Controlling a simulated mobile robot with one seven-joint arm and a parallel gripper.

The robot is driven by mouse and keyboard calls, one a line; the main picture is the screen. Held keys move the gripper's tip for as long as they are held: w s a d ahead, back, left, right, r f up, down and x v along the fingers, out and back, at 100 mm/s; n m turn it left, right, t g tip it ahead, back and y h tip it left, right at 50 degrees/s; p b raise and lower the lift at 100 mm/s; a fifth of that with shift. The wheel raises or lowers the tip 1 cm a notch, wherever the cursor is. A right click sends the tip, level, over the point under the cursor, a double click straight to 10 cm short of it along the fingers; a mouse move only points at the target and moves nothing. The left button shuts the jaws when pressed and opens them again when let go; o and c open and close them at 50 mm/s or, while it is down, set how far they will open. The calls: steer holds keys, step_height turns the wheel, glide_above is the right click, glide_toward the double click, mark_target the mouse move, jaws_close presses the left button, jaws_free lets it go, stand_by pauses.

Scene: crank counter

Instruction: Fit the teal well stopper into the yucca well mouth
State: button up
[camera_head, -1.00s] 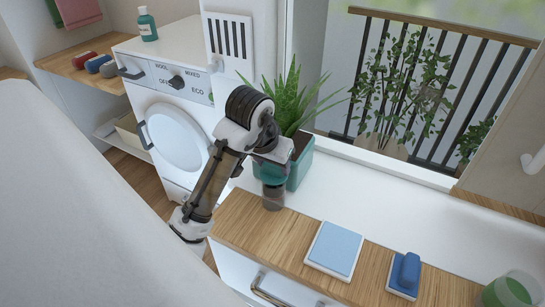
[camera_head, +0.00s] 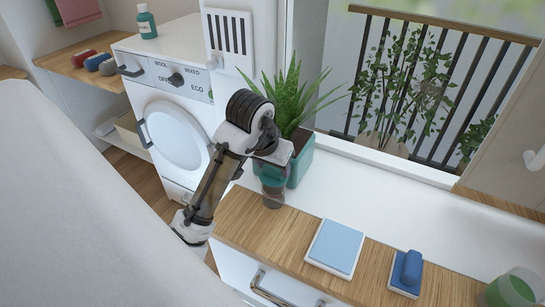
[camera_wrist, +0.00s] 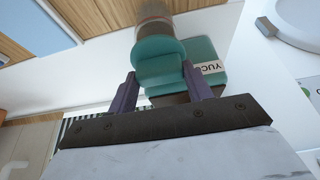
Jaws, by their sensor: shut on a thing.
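My gripper (camera_wrist: 160,88) is shut on the teal well stopper (camera_wrist: 159,55), with one purple finger on each side of it in the wrist view. In the head view my gripper (camera_head: 273,163) points down beside the teal planter (camera_head: 300,165), which holds a spiky green plant. The planter shows a label starting "YUCC" in the wrist view (camera_wrist: 207,68). A see-through grey-brown cylinder (camera_wrist: 154,12) lines up with the stopper's far end; I cannot tell whether it is part of the stopper or separate. I cannot make out the well mouth.
The wooden counter (camera_head: 250,222) carries a light blue pad (camera_head: 337,246) and a blue-handled block (camera_head: 409,270). A green jar (camera_head: 512,291) stands at the lower right. A washing machine (camera_head: 172,125) is at the left. The white sill (camera_head: 390,207) right of the planter is clear.

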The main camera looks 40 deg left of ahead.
steer(key=shift+f, duration=0.25)
steer(key=o, duration=1)
steer(key=shift+r, duration=0.15)
steer(key=v, duration=1.3)
steer(key=shift+s+r+b, duration=0.2)
steer(key=shift+r+b, duration=0.05)
steer(key=shift+b, duration=0.1)
